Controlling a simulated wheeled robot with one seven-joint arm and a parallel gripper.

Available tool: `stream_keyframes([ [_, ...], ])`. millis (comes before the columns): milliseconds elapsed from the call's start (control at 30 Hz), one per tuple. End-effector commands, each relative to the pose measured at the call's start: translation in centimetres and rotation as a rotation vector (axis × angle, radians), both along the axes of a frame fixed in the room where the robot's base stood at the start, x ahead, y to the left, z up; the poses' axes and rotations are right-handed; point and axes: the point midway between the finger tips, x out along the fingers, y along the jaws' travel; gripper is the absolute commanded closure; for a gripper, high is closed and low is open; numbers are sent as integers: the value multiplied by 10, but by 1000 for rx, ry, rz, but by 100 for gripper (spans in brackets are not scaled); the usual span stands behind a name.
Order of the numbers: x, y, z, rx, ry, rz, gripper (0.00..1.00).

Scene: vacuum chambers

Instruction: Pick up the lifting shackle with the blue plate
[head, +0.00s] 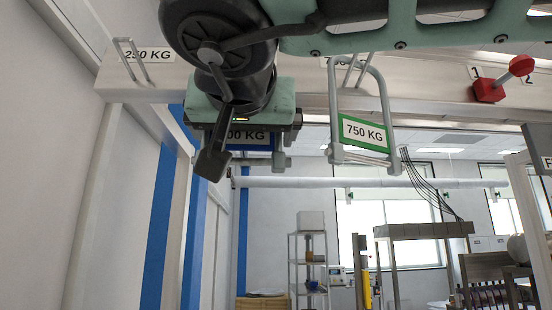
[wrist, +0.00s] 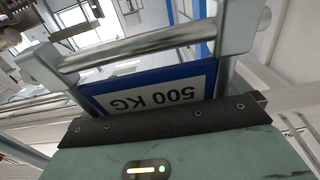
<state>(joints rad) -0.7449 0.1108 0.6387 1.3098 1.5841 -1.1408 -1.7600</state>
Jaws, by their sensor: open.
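The lifting shackle (wrist: 140,49) is a grey metal loop with a straight bar. Its blue-bordered plate (wrist: 178,97), marked 500 KG, appears upside down in the wrist view. In the head view the blue plate (head: 258,139) shows below my gripper (head: 243,112), which hides its upper part and most of the shackle. The gripper is open, and its teal body and dark edge fill the bottom of the wrist view, close in front of the plate. The fingertips are not clearly seen, and I cannot tell whether they touch the shackle.
Another shackle with a green 750 KG plate (head: 364,133) hangs just right. A pale beam (head: 420,98) runs behind, with a 250 KG label (head: 148,55) at left and a red-knobbed lever (head: 490,90) at right. A wall stands close on the left. Shelves (head: 308,262) are farther back.

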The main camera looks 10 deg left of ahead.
Motion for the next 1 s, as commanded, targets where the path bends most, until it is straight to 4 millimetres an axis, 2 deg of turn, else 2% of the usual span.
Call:
stream_keyframes([
  [200,2,0,0,0,-1,1,0],
  [367,1,0,0,0,-1,1,44],
  [467,1,0,1,2,-3,1,54],
  [767,-7,-1,9,5,-3,3,54],
  [867,-20,-4,20,6,-4,5,54],
  [1000,-50,-11,35,6,-4,6,54],
])
